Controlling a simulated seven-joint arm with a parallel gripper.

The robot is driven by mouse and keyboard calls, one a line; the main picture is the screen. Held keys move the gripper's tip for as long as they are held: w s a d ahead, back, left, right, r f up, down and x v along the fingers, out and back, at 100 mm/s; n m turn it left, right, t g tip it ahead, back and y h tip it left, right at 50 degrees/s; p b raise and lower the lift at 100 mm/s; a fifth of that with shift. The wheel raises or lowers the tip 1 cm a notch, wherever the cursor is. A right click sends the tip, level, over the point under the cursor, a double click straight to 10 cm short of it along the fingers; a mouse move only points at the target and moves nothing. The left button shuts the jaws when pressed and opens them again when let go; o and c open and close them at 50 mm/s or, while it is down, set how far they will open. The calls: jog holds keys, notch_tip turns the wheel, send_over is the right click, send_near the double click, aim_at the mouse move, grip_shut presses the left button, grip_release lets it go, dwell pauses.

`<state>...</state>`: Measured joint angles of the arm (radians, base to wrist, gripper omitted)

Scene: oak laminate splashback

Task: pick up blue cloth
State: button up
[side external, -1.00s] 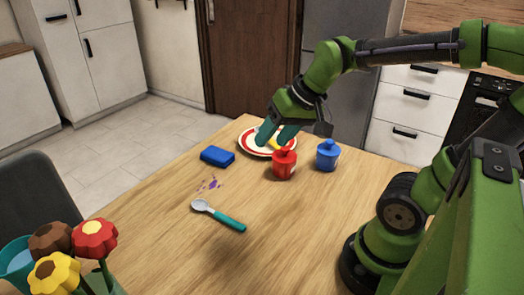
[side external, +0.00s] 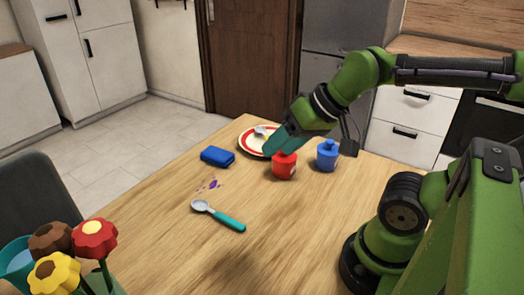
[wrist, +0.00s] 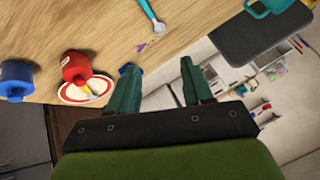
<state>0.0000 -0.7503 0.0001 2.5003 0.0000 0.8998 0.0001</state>
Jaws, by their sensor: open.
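The blue cloth (side external: 217,156) is a small, thick, folded-looking blue block lying flat on the wooden table, left of the plate in the side view. In the wrist view the cloth (wrist: 126,69) is a small blue patch beside my left-hand finger, partly hidden by it. My gripper (side external: 277,141) has teal fingers, open and empty, over the right part of the plate, just behind the red lidded cup. In the wrist view my gripper (wrist: 160,65) shows its fingers wide apart with nothing between them.
A white plate with a red ring (side external: 247,146) holds a spoon (side external: 261,131). A red cup (side external: 284,166) and a blue cup (side external: 327,156) stand right of it. A teal-handled spoon (side external: 222,217) and purple stain (side external: 212,184) lie in front. Flowers (side external: 72,251) stand front left.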

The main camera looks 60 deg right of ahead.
jog(key=shift+o, duration=0.3)
jog(key=o, duration=0.8)
jog(key=shift+o, duration=0.2)
